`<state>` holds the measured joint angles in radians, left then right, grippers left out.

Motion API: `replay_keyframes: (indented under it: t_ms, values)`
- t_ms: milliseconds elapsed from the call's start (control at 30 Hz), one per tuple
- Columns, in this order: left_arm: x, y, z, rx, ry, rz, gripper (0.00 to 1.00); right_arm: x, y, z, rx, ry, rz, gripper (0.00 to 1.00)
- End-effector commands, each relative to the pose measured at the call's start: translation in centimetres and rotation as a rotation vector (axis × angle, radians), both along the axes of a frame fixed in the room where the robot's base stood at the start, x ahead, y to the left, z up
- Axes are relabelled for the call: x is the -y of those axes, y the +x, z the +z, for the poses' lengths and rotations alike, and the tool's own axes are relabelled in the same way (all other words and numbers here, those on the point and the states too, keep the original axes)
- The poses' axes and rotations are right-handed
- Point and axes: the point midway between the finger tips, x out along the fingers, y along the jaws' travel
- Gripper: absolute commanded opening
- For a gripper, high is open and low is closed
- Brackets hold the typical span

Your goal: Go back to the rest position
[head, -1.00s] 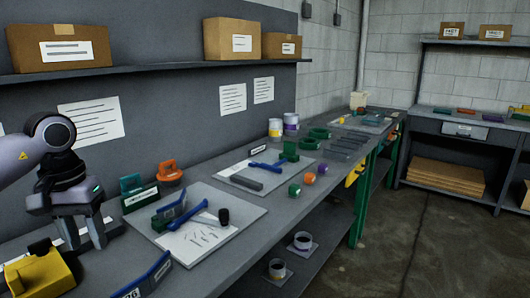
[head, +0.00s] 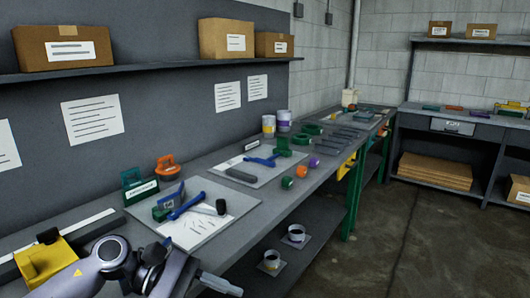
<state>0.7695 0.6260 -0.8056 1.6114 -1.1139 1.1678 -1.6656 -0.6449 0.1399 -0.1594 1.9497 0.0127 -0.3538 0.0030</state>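My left arm (head: 115,262) comes in low at the bottom left, in front of the bench. Its gripper (head: 218,284) is at the bottom edge, below the near board. One pale finger-like part shows, pointing right. The rest is cut off or hidden behind the wrist, so I cannot tell its opening. No held thing shows. My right arm and gripper are not in view.
The near board (head: 180,240) holds blue-handled tools and a black-headed mallet (head: 221,207). A yellow block (head: 45,262) stands just left of my arm. An orange tool (head: 167,168) stands behind. The floor (head: 390,240) at right is clear.

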Motion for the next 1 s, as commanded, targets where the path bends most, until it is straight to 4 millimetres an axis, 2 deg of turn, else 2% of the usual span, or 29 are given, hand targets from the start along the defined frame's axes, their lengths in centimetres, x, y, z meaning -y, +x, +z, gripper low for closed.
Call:
replay_keyframes:
  t_ms: [33, 100, 200, 367, 467, 567, 667, 833, 867, 1000]
  values:
    - [1.3, -0.6, 0.1, -0.125, -0.094, 0.057, 0.43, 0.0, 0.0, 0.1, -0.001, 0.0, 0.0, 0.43]
    - [2.5, -1.0, 0.6, -0.303, -0.215, 0.14, 0.43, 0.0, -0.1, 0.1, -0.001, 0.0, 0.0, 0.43]
    - [3.4, -0.9, 1.2, -0.576, -0.384, 0.255, 0.43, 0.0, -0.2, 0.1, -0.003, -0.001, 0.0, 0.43]
    - [2.9, 0.0, 1.0, -1.05, -0.648, 0.423, 0.43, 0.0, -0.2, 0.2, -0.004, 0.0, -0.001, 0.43]
    - [1.5, 0.7, -0.2, -1.359, -0.814, 0.519, 0.43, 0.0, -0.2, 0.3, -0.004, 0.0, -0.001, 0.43]
    - [-0.4, 1.2, -2.5, -1.675, -0.984, 0.606, 0.43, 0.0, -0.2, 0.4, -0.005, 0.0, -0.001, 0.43]
    - [-2.7, 1.1, -5.6, -1.99, -1.164, 0.684, 0.43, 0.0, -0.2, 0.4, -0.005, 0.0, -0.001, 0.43]
    - [-6.9, -1.1, -12.6, -2.508, -1.512, 0.787, 0.43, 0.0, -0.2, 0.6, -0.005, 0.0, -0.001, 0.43]
    - [-7.6, -1.9, -14.0, 2.593, 1.579, -0.799, 0.43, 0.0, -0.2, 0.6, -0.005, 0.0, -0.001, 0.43]
    - [-10.4, -6.3, -20.0, 2.168, 1.42, -0.617, 0.43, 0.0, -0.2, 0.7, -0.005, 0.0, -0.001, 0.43]
